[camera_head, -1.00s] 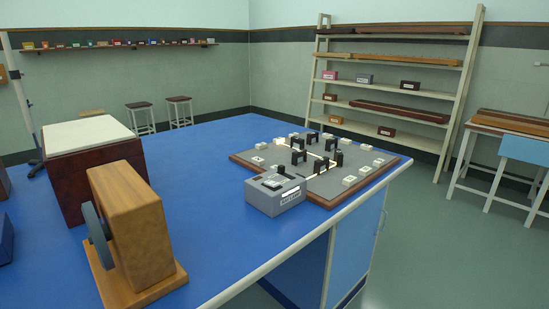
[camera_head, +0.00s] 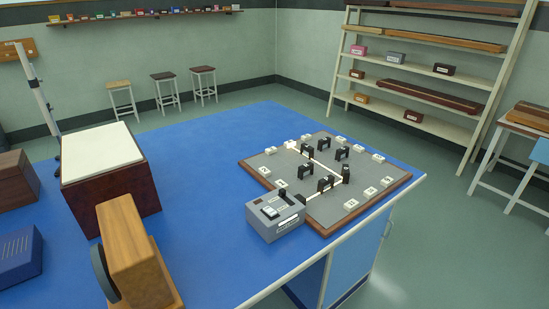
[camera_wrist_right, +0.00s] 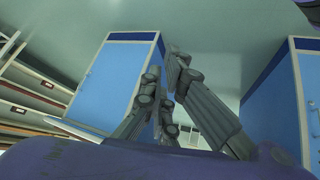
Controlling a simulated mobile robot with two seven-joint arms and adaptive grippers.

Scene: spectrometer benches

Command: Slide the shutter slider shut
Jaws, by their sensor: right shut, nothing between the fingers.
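A grey control box (camera_head: 275,217) stands on the blue bench, at the near left corner of the optics board. It has a white piece and dark parts on top and a white label on its front. The brown-edged grey optics board (camera_head: 345,207) carries several black upright holders (camera_head: 307,171) along a pale line, with white labelled blocks around it. Which small part is the shutter slider is too small to tell. In the right wrist view my right gripper (camera_wrist_right: 163,75) is shut and empty, in front of blue cabinet doors, apart from the board. My left gripper is not in view.
On the blue bench (camera_head: 205,190) stand a wooden block with a dark wheel (camera_head: 131,248) and a dark red box with a white top (camera_head: 110,185). A blue box (camera_head: 18,255) is at the left. The bench between these and the board is clear.

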